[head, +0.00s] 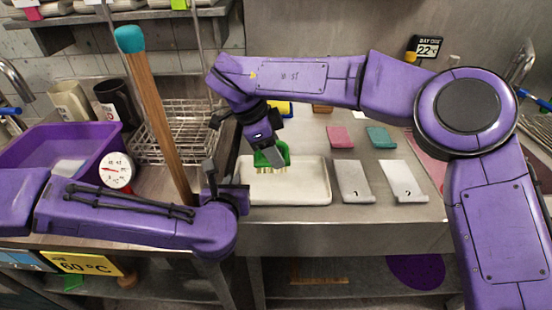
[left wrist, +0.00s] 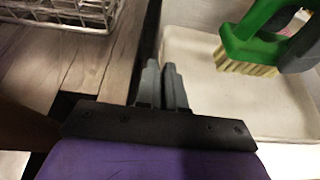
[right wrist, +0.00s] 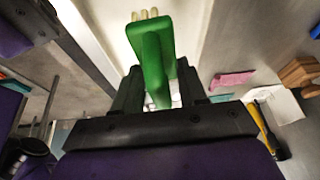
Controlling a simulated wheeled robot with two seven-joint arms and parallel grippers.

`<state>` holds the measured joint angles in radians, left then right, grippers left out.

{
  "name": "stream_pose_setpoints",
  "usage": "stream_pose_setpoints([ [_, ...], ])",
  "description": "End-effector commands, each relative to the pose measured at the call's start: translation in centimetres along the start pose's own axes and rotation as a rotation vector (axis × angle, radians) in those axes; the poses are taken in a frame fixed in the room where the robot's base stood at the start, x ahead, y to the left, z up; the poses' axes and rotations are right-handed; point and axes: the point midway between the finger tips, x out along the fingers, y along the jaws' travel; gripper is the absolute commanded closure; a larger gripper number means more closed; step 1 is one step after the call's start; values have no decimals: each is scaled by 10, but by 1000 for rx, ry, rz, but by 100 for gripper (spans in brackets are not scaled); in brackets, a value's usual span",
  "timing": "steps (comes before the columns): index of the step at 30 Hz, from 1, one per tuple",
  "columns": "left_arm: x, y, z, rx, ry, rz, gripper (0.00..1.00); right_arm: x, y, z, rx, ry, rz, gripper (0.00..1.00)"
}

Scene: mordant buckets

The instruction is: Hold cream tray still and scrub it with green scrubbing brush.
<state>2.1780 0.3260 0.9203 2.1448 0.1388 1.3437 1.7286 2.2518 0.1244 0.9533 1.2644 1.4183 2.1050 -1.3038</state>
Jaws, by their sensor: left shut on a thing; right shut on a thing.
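The cream tray (head: 305,190) lies flat on the steel counter; its left part also shows in the left wrist view (left wrist: 215,95). My left gripper (head: 242,185) is at the tray's left edge, its fingers (left wrist: 163,85) close together and shut on the rim. The green scrubbing brush (head: 262,158) is over the tray's back left part, pale bristles down (left wrist: 245,68). I cannot tell whether the bristles touch the tray. My right gripper (head: 274,154) is shut on the brush's green handle (right wrist: 155,60). The right gripper hides part of the brush.
A wooden pole with a teal top (head: 155,100) rises beside my left arm. A wire rack (head: 175,140), purple tub (head: 55,148) and dial (head: 116,170) are at left. Two grey plates (head: 353,182) (head: 402,180) lie right of the tray; pink (head: 340,137) and teal (head: 381,138) pieces lie behind.

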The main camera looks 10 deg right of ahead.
Motion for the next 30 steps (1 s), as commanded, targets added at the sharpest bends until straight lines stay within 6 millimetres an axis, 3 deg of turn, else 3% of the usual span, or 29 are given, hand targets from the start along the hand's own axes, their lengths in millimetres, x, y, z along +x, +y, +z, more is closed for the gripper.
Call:
stream_pose_setpoints([
  [13,0,0,0,0,0,0,100,-36,-1,-14,2,-1,-1,87],
  [29,0,0,0,0,0,0,100,-38,-1,-16,0,0,0,87],
  [30,0,0,0,0,0,0,82,-38,-1,-16,0,0,0,87],
])
